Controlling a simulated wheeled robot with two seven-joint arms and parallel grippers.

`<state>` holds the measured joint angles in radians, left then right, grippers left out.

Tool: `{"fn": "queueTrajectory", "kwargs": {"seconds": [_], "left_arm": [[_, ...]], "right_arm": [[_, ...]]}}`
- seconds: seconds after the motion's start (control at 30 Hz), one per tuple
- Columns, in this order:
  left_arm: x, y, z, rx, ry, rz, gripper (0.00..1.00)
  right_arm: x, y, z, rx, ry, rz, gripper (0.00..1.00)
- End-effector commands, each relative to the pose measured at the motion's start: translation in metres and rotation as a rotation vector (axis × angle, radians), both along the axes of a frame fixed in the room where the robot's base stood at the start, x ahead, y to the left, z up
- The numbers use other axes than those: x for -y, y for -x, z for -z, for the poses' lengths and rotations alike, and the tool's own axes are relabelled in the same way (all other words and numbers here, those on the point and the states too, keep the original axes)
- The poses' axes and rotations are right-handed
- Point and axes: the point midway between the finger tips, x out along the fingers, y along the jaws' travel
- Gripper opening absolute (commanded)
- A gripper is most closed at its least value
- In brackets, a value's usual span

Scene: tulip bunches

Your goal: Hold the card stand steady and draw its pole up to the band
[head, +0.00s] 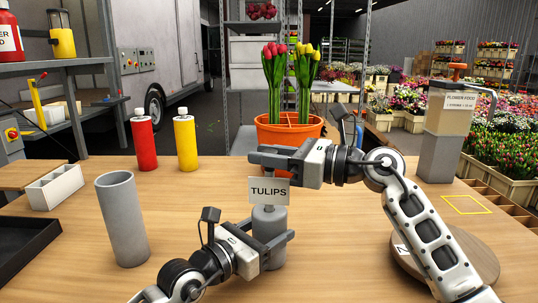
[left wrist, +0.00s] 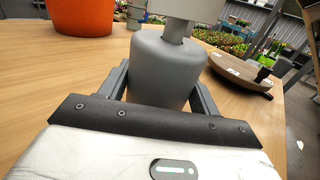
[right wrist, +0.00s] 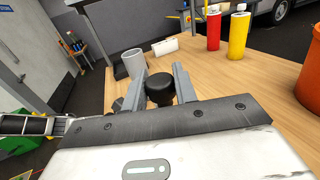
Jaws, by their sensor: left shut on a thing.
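The card stand has a grey cylindrical base (head: 268,238), a thin pole and a white card (head: 268,191) reading TULIPS. It stands upright on the table. My left gripper (head: 273,250) is shut on the base, one finger on each side; the left wrist view shows the base (left wrist: 165,65) between the fingers, with a short bit of pole (left wrist: 178,31) above it. My right gripper (head: 266,159) is just above the card. In the right wrist view a black knob (right wrist: 160,86) lies between its parted fingers, apparently not gripped. The band on the pole cannot be made out.
A grey tube (head: 122,222) and white box (head: 55,187) stand on the left. Red (head: 145,143) and yellow (head: 186,143) bottles and an orange tulip pot (head: 290,136) are behind. A round wooden board (head: 478,256) lies right, under my right arm.

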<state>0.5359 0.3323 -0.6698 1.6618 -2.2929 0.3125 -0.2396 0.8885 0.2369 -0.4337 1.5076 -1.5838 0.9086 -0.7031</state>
Motion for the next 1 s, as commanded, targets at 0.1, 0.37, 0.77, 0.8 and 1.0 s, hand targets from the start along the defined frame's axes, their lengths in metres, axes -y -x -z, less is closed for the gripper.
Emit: {"fn": "queueTrajectory", "kwargs": {"seconds": [0.1,0.37,0.77,0.8,1.0], "left_arm": [[0.000,0.000,0.001,-0.003,-0.001,0.001,0.29],[0.000,0.000,0.002,-0.002,-0.004,0.000,0.29],[0.000,0.000,0.002,-0.003,-0.004,0.000,0.29],[0.000,0.000,0.002,-0.003,-0.004,0.000,0.29],[0.000,0.000,0.002,-0.004,-0.004,0.000,0.29]], "right_arm": [[0.000,0.000,-0.001,0.001,0.000,0.000,0.00],[0.001,0.000,-0.052,0.009,0.000,0.002,0.00],[0.001,0.000,-0.078,0.002,-0.003,0.002,0.00],[0.001,0.000,-0.078,0.002,-0.003,0.003,0.00],[0.001,0.000,-0.078,0.002,-0.002,0.002,0.50]]}}
